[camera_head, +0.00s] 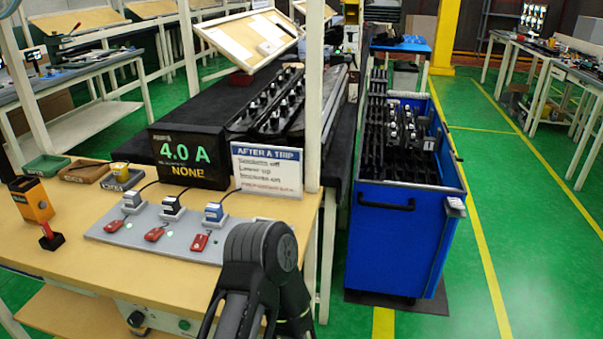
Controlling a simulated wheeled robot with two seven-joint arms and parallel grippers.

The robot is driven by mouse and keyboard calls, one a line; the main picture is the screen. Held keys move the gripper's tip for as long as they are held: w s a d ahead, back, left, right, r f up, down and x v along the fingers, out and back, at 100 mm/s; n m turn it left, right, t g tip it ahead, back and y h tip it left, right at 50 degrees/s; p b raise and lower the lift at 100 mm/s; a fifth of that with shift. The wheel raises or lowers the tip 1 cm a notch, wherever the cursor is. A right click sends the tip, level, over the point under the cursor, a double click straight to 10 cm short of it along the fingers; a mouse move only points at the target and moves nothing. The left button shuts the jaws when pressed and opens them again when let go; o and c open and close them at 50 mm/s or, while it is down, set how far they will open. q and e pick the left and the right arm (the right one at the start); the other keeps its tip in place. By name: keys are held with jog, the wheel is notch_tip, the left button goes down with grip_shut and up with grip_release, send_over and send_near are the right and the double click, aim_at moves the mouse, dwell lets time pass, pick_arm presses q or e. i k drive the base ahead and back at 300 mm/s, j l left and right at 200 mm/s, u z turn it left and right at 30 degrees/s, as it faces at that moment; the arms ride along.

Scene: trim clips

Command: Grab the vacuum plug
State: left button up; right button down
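Three plugs sit in a row on a grey power strip (150,240) on the wooden bench. The left plug (132,201) is pale with a blue-grey top, the middle plug (172,208) is dark-topped, and the right plug (214,212) is blue-topped. Dark cords run back from them. A red tag or switch lies in front of each. Any labels are too small to read, so I cannot tell which is the vacuum plug. I make out no gripper fingers.
Behind the strip stand a black display (188,158) reading 4.0 A NONE and a white sign (267,169) headed AFTER A TRIP. Small trays (82,171) and an orange box (31,200) are at left. A blue cart (400,240) stands right of the bench.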

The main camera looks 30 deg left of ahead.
aim_at(214, 211)
jog(key=u, duration=1.65)
jog(key=k+l, duration=0.1)
jog(key=l, duration=0.2)
jog(key=k+l, duration=0.1)
jog(key=l, duration=0.25)
jog(key=i+l+u, duration=0.2)
jog(key=l, duration=0.6)
jog(key=l+u, duration=0.2)
jog(key=l, duration=0.6)
jog(key=i+l, duration=0.15)
jog(key=l, duration=0.25)
jog(key=i+l+u, duration=0.15)
jog(key=l, duration=0.25)
jog(key=i+l, duration=0.1)
jog(key=l, duration=0.3)
jog(key=i+l+u, duration=0.15)
jog(key=l, duration=0.7)
